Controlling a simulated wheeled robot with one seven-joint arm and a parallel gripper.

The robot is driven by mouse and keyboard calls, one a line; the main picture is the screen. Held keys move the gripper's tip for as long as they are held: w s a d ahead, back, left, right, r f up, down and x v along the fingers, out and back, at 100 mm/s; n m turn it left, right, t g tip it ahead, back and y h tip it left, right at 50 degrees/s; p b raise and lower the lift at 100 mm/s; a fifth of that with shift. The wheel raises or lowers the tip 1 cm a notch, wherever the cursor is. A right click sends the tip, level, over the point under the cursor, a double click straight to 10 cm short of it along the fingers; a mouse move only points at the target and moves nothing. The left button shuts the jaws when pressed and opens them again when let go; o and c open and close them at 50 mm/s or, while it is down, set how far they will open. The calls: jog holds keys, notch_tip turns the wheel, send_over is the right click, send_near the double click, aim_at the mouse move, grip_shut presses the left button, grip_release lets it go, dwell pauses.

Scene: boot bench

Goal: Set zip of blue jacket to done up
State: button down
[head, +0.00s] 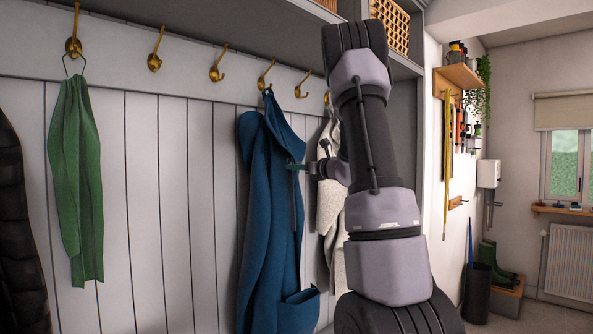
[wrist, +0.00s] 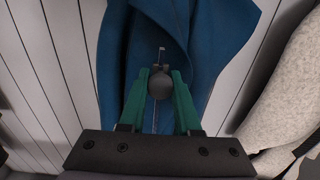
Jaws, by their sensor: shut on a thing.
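The blue jacket (head: 264,215) hangs from a brass hook on the panelled wall in the head view. It fills the middle of the wrist view (wrist: 215,40), its upper part spreading to both sides. My gripper (head: 296,166) is at the jacket's front edge, at about mid height. In the wrist view my gripper's green fingers (wrist: 160,88) are shut on a small dark rounded piece, the zip pull (wrist: 160,84). A thin pale zip line (wrist: 156,120) runs below it between the fingers. A small light bit shows just above it. My arm hides part of the wall to the right.
A cream garment (head: 329,190) hangs close to the right of the jacket, also in the wrist view (wrist: 285,85). A green scarf (head: 76,180) and a black padded garment (head: 16,240) hang further left. Bare white panelling lies between scarf and jacket. A shelf runs above.

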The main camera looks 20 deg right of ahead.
jog(key=c, duration=0.6)
grip_release()
jog(key=v, duration=1)
jog(key=shift+s+d+r, duration=0.1)
jog(key=shift+s, duration=0.3)
